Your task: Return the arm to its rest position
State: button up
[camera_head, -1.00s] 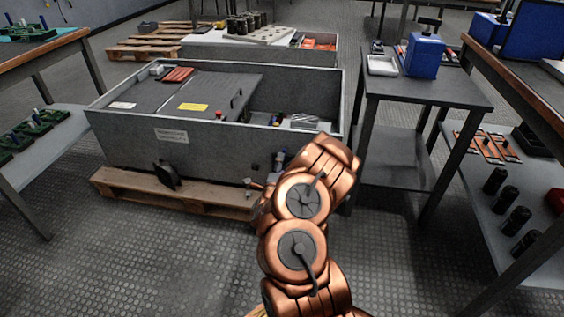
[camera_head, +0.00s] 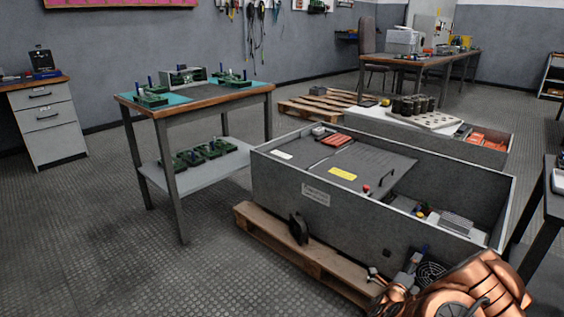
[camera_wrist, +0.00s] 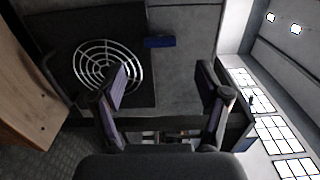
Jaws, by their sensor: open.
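My copper arm (camera_head: 470,295) shows at the bottom right of the head view, in front of the grey capacitor cabinet (camera_head: 345,215). It is partly cut off by the frame edge. My gripper (camera_wrist: 163,88) is open in the wrist view, its two fingers apart with nothing between them. Behind the fingers is a grey cabinet face with a round fan grille (camera_wrist: 108,66) at the left and a small blue block (camera_wrist: 159,42) near the middle. I cannot tell whether any finger touches the cabinet.
The cabinet stands on a wooden pallet (camera_head: 285,248). A workbench (camera_head: 195,100) with green boards stands at the left, a dark table (camera_head: 545,205) at the right edge. A drawer unit (camera_head: 48,125) is at the far left. The floor at the front left is clear.

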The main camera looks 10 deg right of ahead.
jog(key=w+a+r+n+t+y+p, duration=0.2)
jog(key=w+a+r+n+y+p, duration=0.35)
jog(key=a+r, duration=0.25)
jog(key=w+a+r+n+t+y+p, duration=0.2)
jog(key=w+a+r+n+y+p, duration=0.3)
jog(key=a+r, duration=0.3)
jog(key=s+a+r+n+g+y+p, duration=0.35)
jog(key=a+r+n+y+p, duration=0.35)
jog(key=a+r+p, duration=0.65)
jog(key=s+a+r+n+g+p, duration=0.65)
jog(key=s+a+r+p, duration=0.2)
jog(key=s+r, duration=0.6)
jog(key=s+r+n+g+h+p, duration=0.1)
jog(key=s+r+n+g+p, duration=0.1)
jog(key=s+r+p, duration=0.4)
jog(key=s+r+n+g+h+p, duration=0.1)
jog(key=s+r+n+g+p, duration=0.2)
jog(key=s+r+p, duration=0.4)
jog(key=s+r, duration=0.3)
jog(key=s, duration=0.4)
jog(key=s+r+g, duration=0.1)
jog(key=s+r, duration=0.3)
jog(key=s, duration=0.2)
jog(key=shift+s+d+r+h, duration=0.3)
jog(key=shift+s+d+h, duration=0.05)
jog(key=shift+d, duration=0.05)
